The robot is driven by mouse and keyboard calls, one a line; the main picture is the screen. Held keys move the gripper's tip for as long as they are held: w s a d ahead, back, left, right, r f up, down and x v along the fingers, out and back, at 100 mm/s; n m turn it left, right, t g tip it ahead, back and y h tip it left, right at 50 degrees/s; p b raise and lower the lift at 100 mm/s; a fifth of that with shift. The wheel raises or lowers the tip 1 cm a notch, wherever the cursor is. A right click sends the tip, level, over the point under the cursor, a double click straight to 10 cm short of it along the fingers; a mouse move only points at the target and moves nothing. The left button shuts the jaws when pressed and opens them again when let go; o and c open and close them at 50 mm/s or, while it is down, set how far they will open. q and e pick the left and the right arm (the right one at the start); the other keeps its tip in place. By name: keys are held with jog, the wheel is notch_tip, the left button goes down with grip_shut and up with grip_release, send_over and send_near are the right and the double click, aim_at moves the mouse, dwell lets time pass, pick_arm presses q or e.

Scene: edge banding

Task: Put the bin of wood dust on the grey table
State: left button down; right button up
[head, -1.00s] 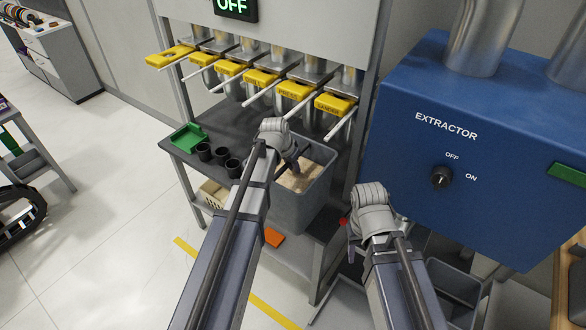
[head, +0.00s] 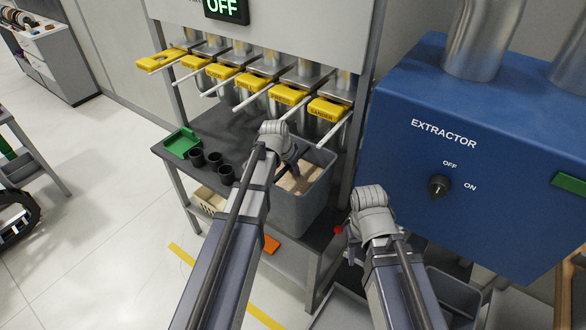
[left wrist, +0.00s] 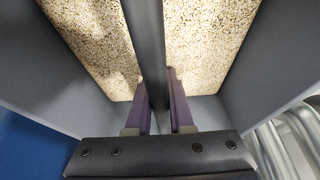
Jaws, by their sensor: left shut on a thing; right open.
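The grey bin (head: 302,209) holds pale wood dust (head: 301,180) and is upright at the right end of a dark grey-topped bench (head: 233,121). I cannot tell whether it rests on the bench or hangs clear. My left gripper (head: 293,166) is over the bin's opening. In the left wrist view, my left gripper (left wrist: 160,100) is shut on a dark bar (left wrist: 150,50) across the bin, with dust (left wrist: 95,40) on both sides. My right gripper (head: 350,252) is open and empty, right of the bin. I cannot tell which surface is the grey table.
Several black cups (head: 213,159) and a green tray (head: 182,143) stand on the bench. Yellow gates (head: 287,97) with white levers hang above it. The blue extractor (head: 470,160) is at the right. Another table (head: 30,165) stands at the far left. Open floor lies left.

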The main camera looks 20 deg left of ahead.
aim_at(291, 177)
pick_arm(q)
jog(key=shift+f+b, duration=2.55)
jog(key=shift+f, duration=0.2)
jog(key=shift+f+b, duration=0.55)
jog(key=c, duration=0.7)
grip_release()
jog(key=shift+s, duration=0.1)
jog(key=shift+r, duration=0.1)
jog(key=p+v, duration=0.7)
jog(key=shift+s+r, duration=0.1)
jog(key=shift+r, duration=0.25)
